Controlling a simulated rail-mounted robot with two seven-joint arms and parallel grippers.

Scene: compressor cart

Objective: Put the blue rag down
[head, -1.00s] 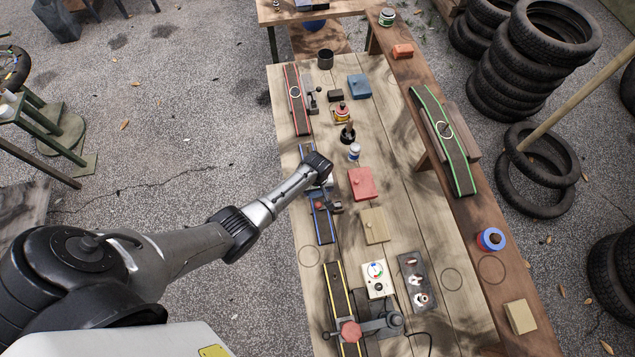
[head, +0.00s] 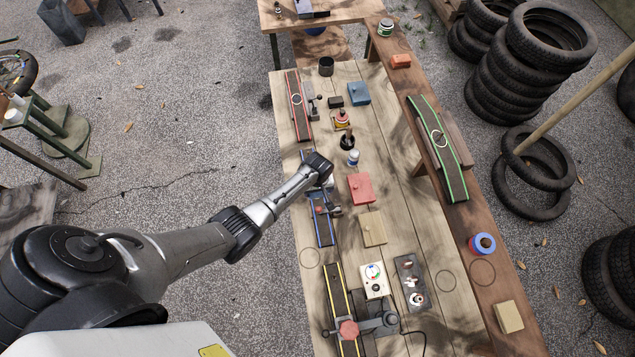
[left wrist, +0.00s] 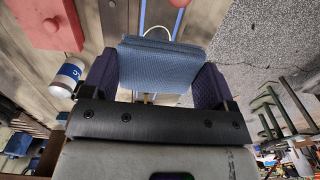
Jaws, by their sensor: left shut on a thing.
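My left gripper (head: 322,180) is over the blue-edged strip (head: 323,229) on the left side of the wooden table. In the left wrist view, the gripper (left wrist: 156,76) is shut on the folded blue rag (left wrist: 158,64), which sits between its two dark purple finger pads. The strip's blue edges show beyond the rag in that view. In the head view the rag is hidden by the gripper and wrist. I cannot tell whether the rag touches the strip. My right gripper is in neither view.
A red box (head: 360,188) and a white bottle with a blue label (head: 353,158) stand right of the gripper. A clamp with a red knob is beside the strip. The red-edged strip (head: 298,108) lies farther back, the yellow-edged strip (head: 343,311) nearer.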

